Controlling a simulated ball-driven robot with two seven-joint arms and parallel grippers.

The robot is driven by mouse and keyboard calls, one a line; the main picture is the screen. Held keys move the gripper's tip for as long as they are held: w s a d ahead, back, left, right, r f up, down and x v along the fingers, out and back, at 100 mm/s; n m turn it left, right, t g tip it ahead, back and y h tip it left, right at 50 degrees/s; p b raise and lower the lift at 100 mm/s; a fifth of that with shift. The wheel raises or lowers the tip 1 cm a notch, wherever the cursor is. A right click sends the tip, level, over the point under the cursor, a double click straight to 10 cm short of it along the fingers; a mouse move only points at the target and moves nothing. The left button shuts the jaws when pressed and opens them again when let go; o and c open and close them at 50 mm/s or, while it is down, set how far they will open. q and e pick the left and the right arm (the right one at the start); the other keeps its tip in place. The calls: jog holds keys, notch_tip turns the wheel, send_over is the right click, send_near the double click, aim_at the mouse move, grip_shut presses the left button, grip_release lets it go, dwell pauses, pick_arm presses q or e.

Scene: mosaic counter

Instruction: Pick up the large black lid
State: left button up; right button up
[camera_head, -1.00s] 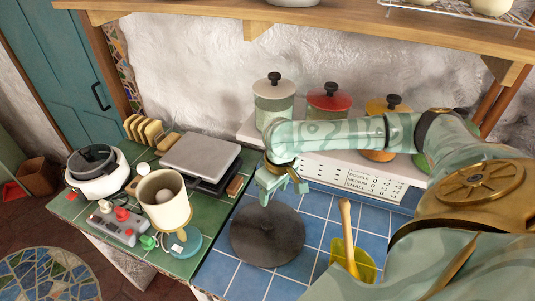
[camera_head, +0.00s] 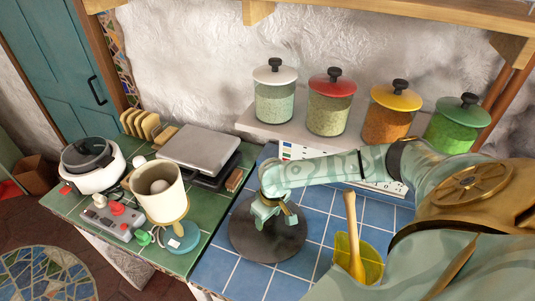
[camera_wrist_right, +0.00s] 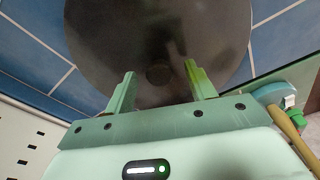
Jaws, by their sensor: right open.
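The large black lid (camera_head: 250,248) lies flat on the blue tiled counter in the head view. In the right wrist view the lid (camera_wrist_right: 155,30) fills the upper middle, with its small round knob (camera_wrist_right: 158,75) between and beyond my fingers. My right gripper (camera_head: 268,222) is above the lid and hides its middle in the head view. In the wrist view the right gripper (camera_wrist_right: 160,82) is open, its two green fingers apart on either side of the knob. I cannot tell whether the fingers touch the lid. My left gripper is not in view.
On the green tiles to the left are a cream cup (camera_head: 158,195), a grey switch box (camera_head: 113,217) and a flat metal scale (camera_head: 200,150). Lidded jars (camera_head: 330,103) stand on a shelf behind.

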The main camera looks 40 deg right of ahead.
jog(key=shift+f, duration=0.35)
jog(key=shift+r, duration=0.1)
grip_shut()
